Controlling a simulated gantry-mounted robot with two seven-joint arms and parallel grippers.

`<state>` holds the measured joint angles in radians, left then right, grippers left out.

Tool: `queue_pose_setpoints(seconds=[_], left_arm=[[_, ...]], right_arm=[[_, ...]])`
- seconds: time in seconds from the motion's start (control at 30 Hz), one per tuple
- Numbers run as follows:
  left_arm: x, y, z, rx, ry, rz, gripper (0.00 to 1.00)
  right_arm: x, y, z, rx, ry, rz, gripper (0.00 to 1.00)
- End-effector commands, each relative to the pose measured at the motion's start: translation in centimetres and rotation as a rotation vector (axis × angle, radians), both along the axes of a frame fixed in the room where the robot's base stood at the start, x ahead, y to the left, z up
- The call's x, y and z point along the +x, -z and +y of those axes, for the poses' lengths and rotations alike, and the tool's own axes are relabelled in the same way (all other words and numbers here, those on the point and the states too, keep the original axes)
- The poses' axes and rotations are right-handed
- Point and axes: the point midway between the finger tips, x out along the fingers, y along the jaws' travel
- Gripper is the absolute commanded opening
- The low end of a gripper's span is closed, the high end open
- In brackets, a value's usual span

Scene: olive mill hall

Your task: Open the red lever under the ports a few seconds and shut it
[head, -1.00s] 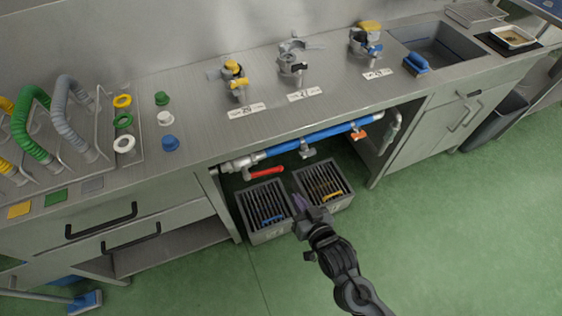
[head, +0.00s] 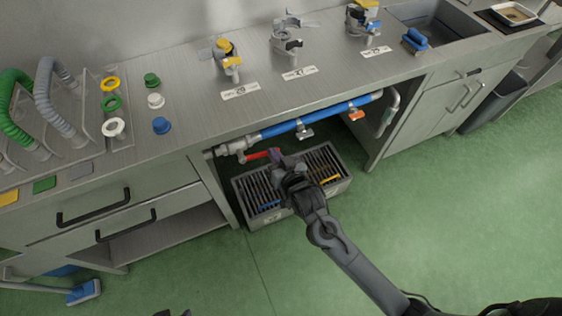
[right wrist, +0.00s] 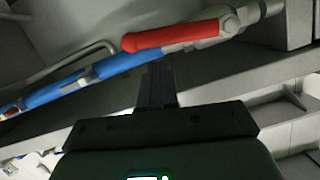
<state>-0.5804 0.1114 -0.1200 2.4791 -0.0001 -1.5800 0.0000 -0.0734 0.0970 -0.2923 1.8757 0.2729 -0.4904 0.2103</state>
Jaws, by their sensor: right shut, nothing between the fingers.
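The red lever (head: 257,155) is under the bench top, at the left end of the blue pipe (head: 325,118), below the row of taps. In the right wrist view the red lever (right wrist: 170,37) lies roughly along the pipe's line, above my fingertips in the picture. My right gripper (head: 277,157) is shut and empty, by the lever's right end; in the right wrist view its fingers (right wrist: 157,82) show a gap to it. In the head view the gripper partly hides that end. A small dark shape at the bottom edge may be part of my left gripper; its state is unclear.
Labelled taps (head: 228,62) stand on the bench top above. Orange (head: 356,116) and grey (head: 304,133) small handles sit farther right on the pipe.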

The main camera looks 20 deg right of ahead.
Motion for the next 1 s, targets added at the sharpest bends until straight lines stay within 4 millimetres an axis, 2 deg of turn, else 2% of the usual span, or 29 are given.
queue_pose_setpoints(seconds=[0.03, 0.2, 0.7, 1.0], left_arm=[[0.0, 0.5, 0.0, 0.0, 0.0, 0.0, 0.44], [0.0, 0.9, 0.0, 0.001, 0.001, 0.0, 0.44], [0.0, 0.9, 0.3, 0.014, 0.009, -0.001, 0.44], [0.0, 0.7, 0.3, 0.012, 0.008, -0.002, 0.44]], right_arm=[[0.3, 0.7, 0.1, 0.0, -0.001, -0.001, 0.0], [0.8, 1.4, 0.3, 0.001, 0.0, -0.001, 0.0], [0.9, 1.6, 0.4, 0.004, -0.001, 0.0, 0.0], [1.2, 2.0, 1.3, 0.054, -0.017, -0.002, 0.0]])
